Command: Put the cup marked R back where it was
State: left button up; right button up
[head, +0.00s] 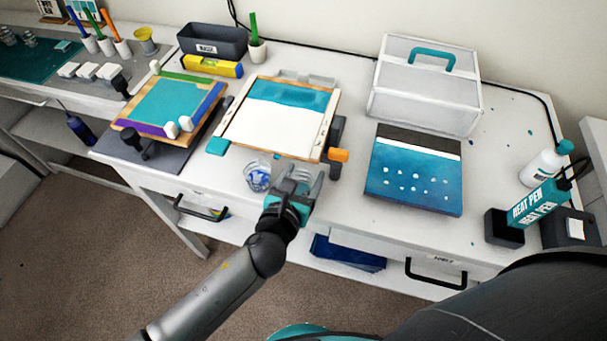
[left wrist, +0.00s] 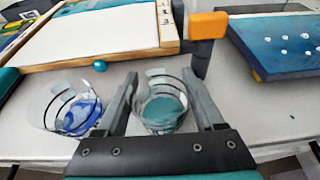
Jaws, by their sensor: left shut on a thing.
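My left gripper (head: 303,178) is at the table's front edge in the head view. In the left wrist view, its two fingers (left wrist: 165,92) are on either side of a clear cup with teal liquid (left wrist: 162,112), and it is shut on this cup. The cup looks upright; I cannot read an R on it. A second clear cup, with blue and white liquid (left wrist: 72,112), stands on the table just left of the gripper; it also shows in the head view (head: 257,178). In the head view the held cup is mostly hidden by the gripper. My right gripper is not in view.
Behind the cups lies a wood-framed panel (head: 262,132), partly teal, with an orange-handled clamp (head: 338,155) at its right corner. A blue dotted panel (head: 415,183) and a white case (head: 425,90) are to the right. A drawer handle (head: 200,210) juts out below the front edge.

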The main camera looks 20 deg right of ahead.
pick_arm(q)
jog(key=shift+f, duration=0.1)
jog(key=o, duration=1.4)
jog(key=shift+r, duration=0.25)
jog(key=p+v, duration=0.2)
jog(key=v, duration=1)
jog(key=shift+f, duration=0.1)
